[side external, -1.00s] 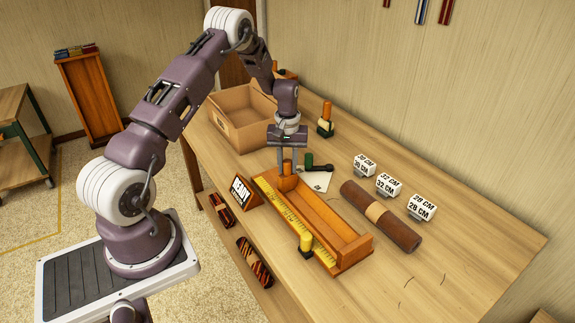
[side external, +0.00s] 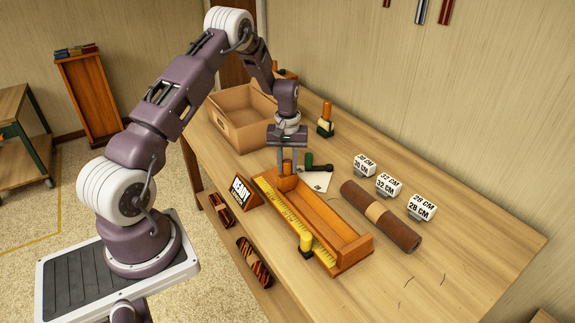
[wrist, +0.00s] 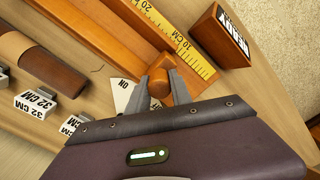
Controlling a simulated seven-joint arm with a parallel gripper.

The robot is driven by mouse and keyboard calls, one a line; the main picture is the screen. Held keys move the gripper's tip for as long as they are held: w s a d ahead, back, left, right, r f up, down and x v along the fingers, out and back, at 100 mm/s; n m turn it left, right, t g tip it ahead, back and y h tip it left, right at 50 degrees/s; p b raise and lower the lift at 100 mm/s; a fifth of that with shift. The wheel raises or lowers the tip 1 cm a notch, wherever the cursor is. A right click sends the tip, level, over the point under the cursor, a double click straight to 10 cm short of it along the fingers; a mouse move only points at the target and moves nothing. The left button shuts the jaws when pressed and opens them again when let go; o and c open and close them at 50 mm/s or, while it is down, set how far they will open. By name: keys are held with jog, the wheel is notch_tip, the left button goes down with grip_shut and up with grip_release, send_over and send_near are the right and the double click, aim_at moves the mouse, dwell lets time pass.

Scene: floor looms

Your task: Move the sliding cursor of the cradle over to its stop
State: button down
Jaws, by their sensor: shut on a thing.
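The cradle (side external: 348,248) is a long orange wooden trough on the bench with a yellow ruler (side external: 292,223) along its near side. My gripper (side external: 287,168) is shut on this knob from above, with one finger on each side. A yellow peg (side external: 306,241) with a dark base stands at the ruler side, towards the cradle's other end. Which piece is the stop is unclear.
A READY sign (side external: 240,190) stands close to the cradle's left end. A brown roll (side external: 381,215), several white number blocks (side external: 389,185) and a cardboard box (side external: 241,118) are farther back.

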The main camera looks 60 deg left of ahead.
jog(key=a, duration=1)
jog(key=shift+a, duration=0.35)
jog(key=shift+r, duration=0.1)
jog(key=c, duration=1.3)
grip_release()
jog(key=shift+o, duration=0.8)
jog(key=shift+d, duration=0.1)
